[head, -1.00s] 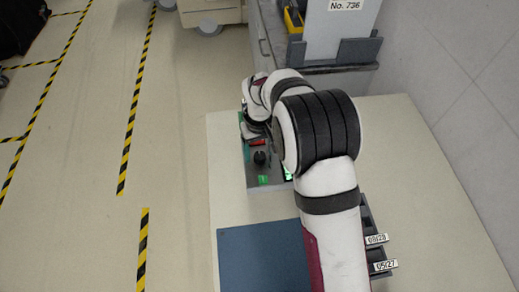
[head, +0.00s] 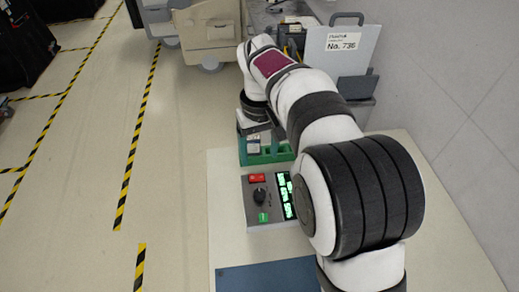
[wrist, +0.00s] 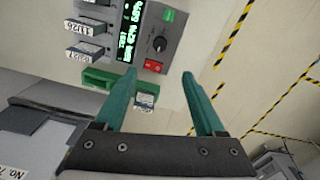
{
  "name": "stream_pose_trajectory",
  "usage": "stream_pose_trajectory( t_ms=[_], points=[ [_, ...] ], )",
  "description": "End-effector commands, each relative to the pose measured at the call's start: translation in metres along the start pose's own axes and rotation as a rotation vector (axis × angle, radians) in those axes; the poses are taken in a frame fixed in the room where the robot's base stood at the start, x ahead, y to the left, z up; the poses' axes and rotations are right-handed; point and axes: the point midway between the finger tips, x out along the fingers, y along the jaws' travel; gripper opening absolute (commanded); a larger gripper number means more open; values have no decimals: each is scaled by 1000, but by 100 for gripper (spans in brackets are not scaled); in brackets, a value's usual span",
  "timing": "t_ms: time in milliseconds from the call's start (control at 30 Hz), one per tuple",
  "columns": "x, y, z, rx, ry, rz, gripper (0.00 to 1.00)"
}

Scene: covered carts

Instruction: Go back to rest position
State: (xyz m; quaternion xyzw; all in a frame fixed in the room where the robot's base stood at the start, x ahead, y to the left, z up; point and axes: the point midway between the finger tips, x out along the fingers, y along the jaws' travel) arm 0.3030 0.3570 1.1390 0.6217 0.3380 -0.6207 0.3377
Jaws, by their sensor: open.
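My gripper (wrist: 155,105) shows in the wrist view with its two green fingers spread apart and nothing between them. In the head view my arm reaches out over the table, and the gripper's fingertips are hidden or too small to tell. Beneath the wrist is a green rack (head: 265,154) holding a small light-labelled item (head: 253,145). The rack also shows in the wrist view (wrist: 108,82), beyond the fingers.
A grey control box (head: 258,199) with a dial, red and green buttons and a lit display stands on the pale table (head: 222,235). A blue mat (head: 262,277) lies in front. Behind stand a board labelled No. 736 (head: 342,55) and beige carts (head: 205,35).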

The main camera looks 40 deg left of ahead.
Motion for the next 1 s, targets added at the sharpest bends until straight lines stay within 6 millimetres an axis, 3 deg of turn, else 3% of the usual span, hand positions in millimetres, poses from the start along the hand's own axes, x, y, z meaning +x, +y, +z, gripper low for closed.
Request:
stream_pose_trajectory(
  t_ms=[267, 367, 467, 567, 600, 700, 733, 833, 1000],
  points=[
    [0, 0, 0, 0, 0, 0, 72],
    [-6, 11, 10, 45, 2, -4, 72],
    [-30, 51, 63, 248, 4, -25, 72],
    [-53, 86, 157, 583, 9, -62, 72],
    [-56, 90, 197, 726, 11, -78, 72],
    [-49, 77, 286, 1063, 16, -118, 72],
    [-44, 70, 305, 1149, 19, -129, 72],
    [-26, 45, 347, 1361, 22, -158, 72],
    [-12, 29, 367, 1483, 22, -174, 72]
  ],
)
